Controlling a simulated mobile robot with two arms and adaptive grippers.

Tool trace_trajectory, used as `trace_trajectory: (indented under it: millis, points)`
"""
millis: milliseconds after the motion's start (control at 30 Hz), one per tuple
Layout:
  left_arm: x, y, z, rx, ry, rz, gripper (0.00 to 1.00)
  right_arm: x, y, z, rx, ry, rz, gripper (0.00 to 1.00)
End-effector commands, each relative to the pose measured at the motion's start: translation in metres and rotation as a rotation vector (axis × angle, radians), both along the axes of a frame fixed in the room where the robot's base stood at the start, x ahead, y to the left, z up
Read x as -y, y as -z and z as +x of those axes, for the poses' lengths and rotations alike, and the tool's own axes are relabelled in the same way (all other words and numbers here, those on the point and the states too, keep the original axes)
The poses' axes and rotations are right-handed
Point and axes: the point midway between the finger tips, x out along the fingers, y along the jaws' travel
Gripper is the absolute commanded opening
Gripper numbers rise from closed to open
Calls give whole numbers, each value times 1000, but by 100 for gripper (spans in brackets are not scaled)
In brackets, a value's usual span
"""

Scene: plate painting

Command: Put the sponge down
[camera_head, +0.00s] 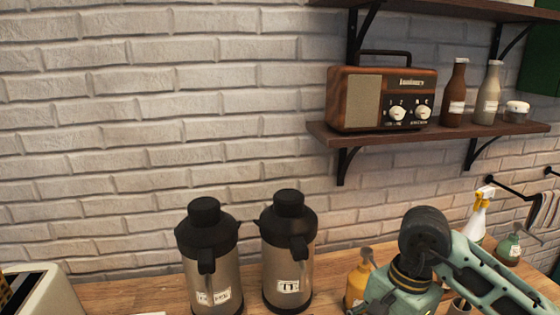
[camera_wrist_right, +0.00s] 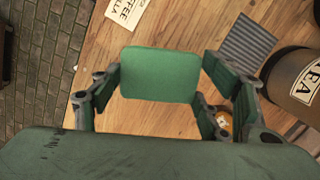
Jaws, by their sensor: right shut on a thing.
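A green sponge (camera_wrist_right: 160,76) with rounded corners shows in the right wrist view. My right gripper (camera_wrist_right: 160,84) is shut on it, with one finger at its left side and one at its right. Behind the sponge lies the wooden counter (camera_wrist_right: 143,28); I cannot tell how far the sponge is above it. In the head view my right arm comes in at the lower right, and its gripper and the sponge are not visible there. My left gripper is in neither view.
Two steel flasks (camera_head: 214,268) (camera_head: 287,262) stand on the counter, left of my right arm. A yellow pump bottle (camera_head: 357,280) and a spray bottle (camera_head: 478,218) stand close to that arm.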

Motion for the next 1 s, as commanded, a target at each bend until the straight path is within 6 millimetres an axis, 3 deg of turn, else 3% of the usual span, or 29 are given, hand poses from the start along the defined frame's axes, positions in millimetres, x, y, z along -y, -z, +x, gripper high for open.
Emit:
trace_trajectory:
  millis: [300,500,700,1000]
  points:
    - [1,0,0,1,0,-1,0,0,11,-35,-1,-662,-4,59]
    - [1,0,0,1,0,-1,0,2,16,-51,0,-936,-1,59]
    - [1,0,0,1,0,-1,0,3,18,-56,1,-1032,-2,59]
    - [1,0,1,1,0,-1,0,2,19,-57,-1,-1036,2,59]
